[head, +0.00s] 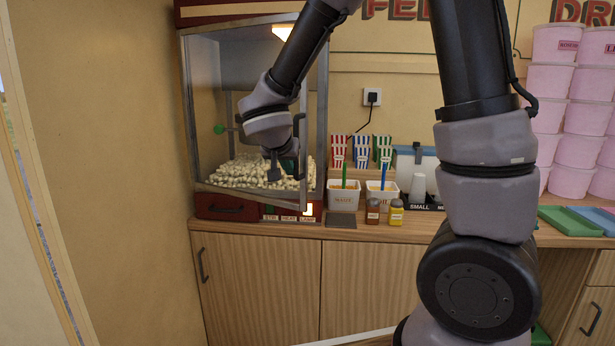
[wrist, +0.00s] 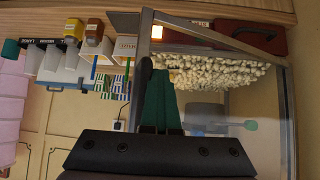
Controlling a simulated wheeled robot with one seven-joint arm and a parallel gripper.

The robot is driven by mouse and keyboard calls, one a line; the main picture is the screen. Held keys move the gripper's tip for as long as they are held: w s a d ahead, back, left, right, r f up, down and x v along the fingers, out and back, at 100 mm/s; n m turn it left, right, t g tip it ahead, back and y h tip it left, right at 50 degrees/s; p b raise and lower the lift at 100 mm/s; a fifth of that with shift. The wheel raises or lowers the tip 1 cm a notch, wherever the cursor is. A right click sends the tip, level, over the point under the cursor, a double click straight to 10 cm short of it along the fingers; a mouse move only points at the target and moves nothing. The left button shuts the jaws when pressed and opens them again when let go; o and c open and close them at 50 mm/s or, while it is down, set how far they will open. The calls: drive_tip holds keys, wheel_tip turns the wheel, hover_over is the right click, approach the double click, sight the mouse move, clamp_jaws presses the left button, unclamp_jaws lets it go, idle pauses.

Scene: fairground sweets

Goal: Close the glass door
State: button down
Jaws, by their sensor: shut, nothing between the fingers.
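The glass door (head: 250,198) of the popcorn machine is a grey metal frame with a clear pane. Its lower right corner juts out in front of the machine, so it looks partly open. In the wrist view its bottom rail (wrist: 220,38) runs slanting across the upper right. My gripper (head: 279,172) is at the door's right-hand side, in front of the popcorn. In the wrist view its green fingers (wrist: 158,85) are together and empty, close beside the door's upright edge. I cannot tell whether they touch it. My arm hides part of the door's top.
Popcorn (head: 245,172) is heaped inside the machine. A red base with switches is below. Pink buckets (head: 568,130) are stacked at far right. A wall is close on the left.

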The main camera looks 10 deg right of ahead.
sight(307, 180)
drive_tip(key=shift+m+h, duration=0.3)
drive_tip(key=shift+m, duration=0.2)
drive_tip(key=w+d+f, duration=0.1)
drive_tip(key=d+f, duration=0.1)
drive_tip(key=w+d+f, duration=0.4)
drive_tip(key=shift+w+d+f, duration=0.1)
drive_tip(key=shift+d+f, duration=0.1)
drive_tip(key=shift+f, duration=0.05)
drive_tip(key=shift+w+d+r, duration=0.15)
drive_tip(key=shift+w+d, duration=0.1)
drive_tip(key=shift+w, duration=0.7)
drive_tip(key=shift+w+d+r, duration=0.1)
drive_tip(key=shift+w+d, duration=0.1)
drive_tip(key=shift+w, duration=0.75)
